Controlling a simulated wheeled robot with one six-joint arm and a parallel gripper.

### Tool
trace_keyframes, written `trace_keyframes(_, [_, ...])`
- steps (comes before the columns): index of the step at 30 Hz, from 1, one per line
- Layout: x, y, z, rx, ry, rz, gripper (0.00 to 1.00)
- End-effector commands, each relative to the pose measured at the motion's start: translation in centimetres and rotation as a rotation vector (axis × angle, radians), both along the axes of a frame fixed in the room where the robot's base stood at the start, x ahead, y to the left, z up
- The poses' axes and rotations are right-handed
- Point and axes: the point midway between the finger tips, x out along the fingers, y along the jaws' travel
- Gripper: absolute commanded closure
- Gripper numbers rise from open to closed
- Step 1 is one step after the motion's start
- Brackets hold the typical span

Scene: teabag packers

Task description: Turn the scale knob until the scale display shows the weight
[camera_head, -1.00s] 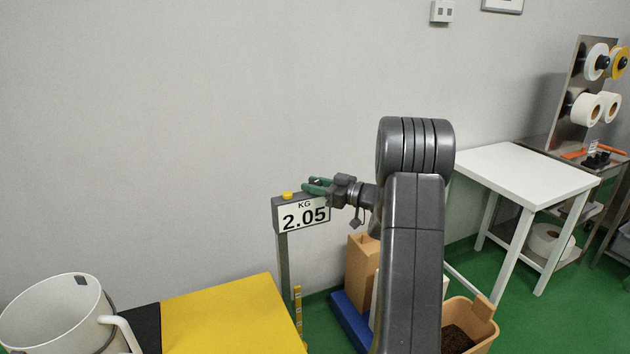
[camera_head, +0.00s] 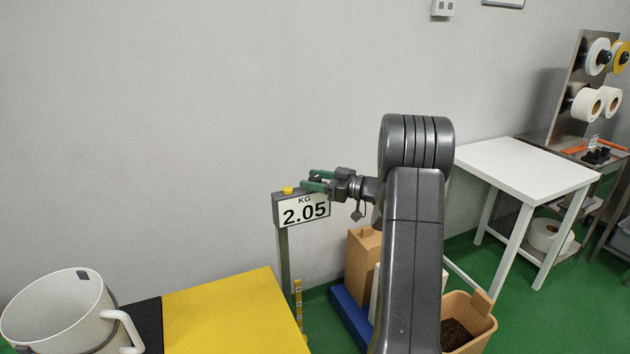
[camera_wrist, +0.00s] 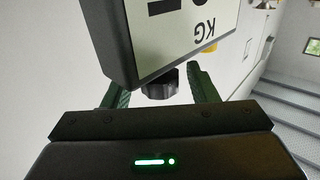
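The scale display (camera_head: 304,212) stands on a grey post and reads "KG 2.05"; in the wrist view the display (camera_wrist: 180,38) shows upside down and cut off. The dark round scale knob (camera_wrist: 160,83) sticks out of the display housing's side in the wrist view; in the head view I cannot make it out clearly. My gripper (camera_head: 311,180) is at the display's upper right, with green fingers. In the wrist view my gripper (camera_wrist: 161,88) is open, one finger on each side of the knob, with gaps visible on both sides.
A yellow button (camera_head: 287,190) tops the scale. A yellow-topped table (camera_head: 230,312) with a white pitcher (camera_head: 55,312) is at the lower left. A tan bin (camera_head: 480,330) stands on the floor, and a white table (camera_head: 525,168) is at the right. The wall is behind.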

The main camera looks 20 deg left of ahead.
Motion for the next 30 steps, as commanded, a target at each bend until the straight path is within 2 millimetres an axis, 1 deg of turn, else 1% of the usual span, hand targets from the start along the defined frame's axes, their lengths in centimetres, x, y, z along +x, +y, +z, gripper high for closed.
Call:
trace_keyframes(5, [0.0, -0.2, -0.1, 0.0, 0.001, -0.001, 0.47])
trace_keyframes(8, [0.2, -1.2, -0.1, 0.0, 0.0, -0.003, 0.47])
trace_keyframes(11, [0.3, -2.9, -0.2, -0.001, 0.001, -0.005, 0.47])
trace_keyframes(18, [0.8, -8.6, -0.2, 0.0, 0.0, -0.006, 0.47])
trace_keyframes(21, [0.9, -10.5, -0.2, 0.0, -0.001, -0.004, 0.47])
trace_keyframes(25, [1.1, -12.5, -0.2, 0.0, 0.0, -0.002, 0.47])
trace_keyframes(30, [1.1, -13.6, -0.1, 0.0, 0.0, 0.0, 0.47])
